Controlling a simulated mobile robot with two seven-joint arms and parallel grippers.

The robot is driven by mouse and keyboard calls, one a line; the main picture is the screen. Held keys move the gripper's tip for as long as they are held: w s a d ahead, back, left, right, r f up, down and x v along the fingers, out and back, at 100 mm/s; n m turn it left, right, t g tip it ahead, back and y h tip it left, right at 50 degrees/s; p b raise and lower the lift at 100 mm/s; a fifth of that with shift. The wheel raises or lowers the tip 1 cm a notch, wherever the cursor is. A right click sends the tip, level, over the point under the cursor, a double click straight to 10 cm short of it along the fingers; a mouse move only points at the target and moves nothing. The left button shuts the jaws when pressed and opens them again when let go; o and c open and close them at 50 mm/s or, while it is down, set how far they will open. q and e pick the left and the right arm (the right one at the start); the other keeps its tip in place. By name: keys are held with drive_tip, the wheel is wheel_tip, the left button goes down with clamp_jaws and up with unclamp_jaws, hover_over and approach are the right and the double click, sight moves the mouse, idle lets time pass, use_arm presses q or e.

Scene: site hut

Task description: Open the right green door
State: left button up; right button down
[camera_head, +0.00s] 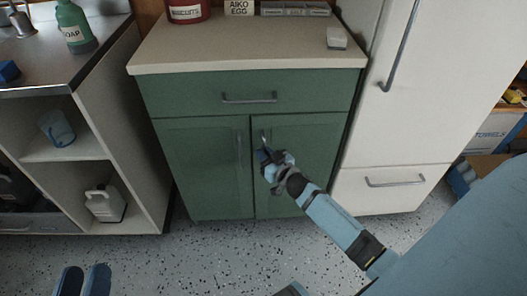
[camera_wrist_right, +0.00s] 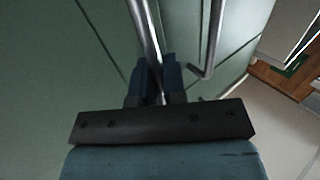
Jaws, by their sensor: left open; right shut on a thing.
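The right green door (camera_head: 310,165) is in the lower right of the green cabinet in the head view. It looks flush with the left green door (camera_head: 205,165). Its upright metal handle (camera_head: 263,135) sits near its left edge, partly hidden by my right gripper (camera_head: 268,155). In the right wrist view the handle bar (camera_wrist_right: 146,30) runs down between the blue fingers of my right gripper (camera_wrist_right: 155,82), which are shut on it. My left gripper (camera_head: 83,280) is open and empty at the bottom left, away from the cabinet.
A drawer (camera_head: 200,92) with a metal handle is above the doors. A white fridge (camera_head: 430,100) stands close on the right. An open shelf unit (camera_head: 150,140) stands on the left. The speckled floor (camera_head: 215,255) before the cabinet is clear except for my arm.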

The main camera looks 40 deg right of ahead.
use_arm(q)
wheel_tip(320, 180, up, 5)
drive_tip(key=t+p, duration=0.2)
drive_tip(key=p, duration=0.2)
use_arm(e)
drive_tip(key=s+d+n+g+y+p, duration=0.1)
drive_tip(key=s+n+g+y+p, duration=0.75)
drive_tip(key=s, duration=1.15)
use_arm(q)
drive_tip(key=s+a+f+g+y+b, duration=0.1)
drive_tip(key=a+f+g+y+b, duration=0.2)
drive_tip(key=f, duration=0.8)
drive_tip(key=shift+s+a+n+g+y+b, duration=0.2)
drive_tip(key=shift+a+n+g+y+b, duration=0.25)
drive_tip(key=shift+a+g, duration=0.6)
use_arm(e)
drive_tip(key=s+d+n+g+y, duration=0.6)
drive_tip(key=s+d+y, duration=0.2)
drive_tip(key=s+d, duration=0.3)
drive_tip(key=shift+s+d+n, duration=0.35)
drive_tip(key=shift+s, duration=0.3)
use_arm(q)
drive_tip(key=shift+d, duration=0.15)
drive_tip(key=shift+s+f, duration=0.1)
drive_tip(key=shift+f, duration=0.1)
